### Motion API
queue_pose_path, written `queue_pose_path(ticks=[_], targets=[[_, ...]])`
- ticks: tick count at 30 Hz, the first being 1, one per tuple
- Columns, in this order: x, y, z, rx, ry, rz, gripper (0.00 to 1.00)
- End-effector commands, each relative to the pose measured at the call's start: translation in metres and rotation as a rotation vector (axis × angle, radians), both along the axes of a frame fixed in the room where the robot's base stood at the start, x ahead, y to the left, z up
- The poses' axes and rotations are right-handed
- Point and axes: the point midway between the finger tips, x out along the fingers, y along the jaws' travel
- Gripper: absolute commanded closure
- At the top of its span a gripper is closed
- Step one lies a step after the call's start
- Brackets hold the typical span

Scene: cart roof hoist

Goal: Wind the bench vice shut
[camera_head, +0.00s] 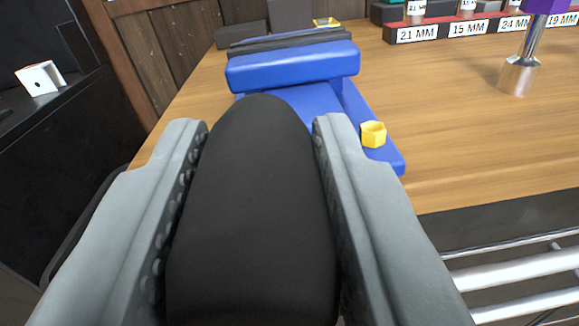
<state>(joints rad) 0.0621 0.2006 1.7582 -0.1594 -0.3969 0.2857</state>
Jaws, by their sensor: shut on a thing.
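The blue bench vice (292,67) is mounted on the wooden bench, ahead of my gripper. Its dark jaws (285,42) show at its far side, and whether they touch is hard to tell from here. A yellow hex nut (373,134) sits on the right side of its blue base. My gripper (260,135) has its two grey fingers on either side of a black rounded handle (250,200) and is shut on it. The handle fills the middle of the view and hides part of the vice's near side.
A chrome tool with a purple top (520,75) stands there. A rack labelled in MM (440,32) is at the back. Metal rails (515,275) are at lower right. A white box (40,78) lies on a dark surface at left.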

Motion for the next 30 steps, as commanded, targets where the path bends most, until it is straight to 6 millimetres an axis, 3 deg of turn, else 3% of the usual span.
queue_pose_path(ticks=[8, 18, 30], targets=[[0.001, -0.003, -0.009, 0.001, 0.013, -0.002, 0.88], [0.002, -0.034, -0.011, 0.0, 0.013, -0.001, 0.88], [0.003, -0.038, -0.01, 0.001, 0.009, 0.0, 0.88]])
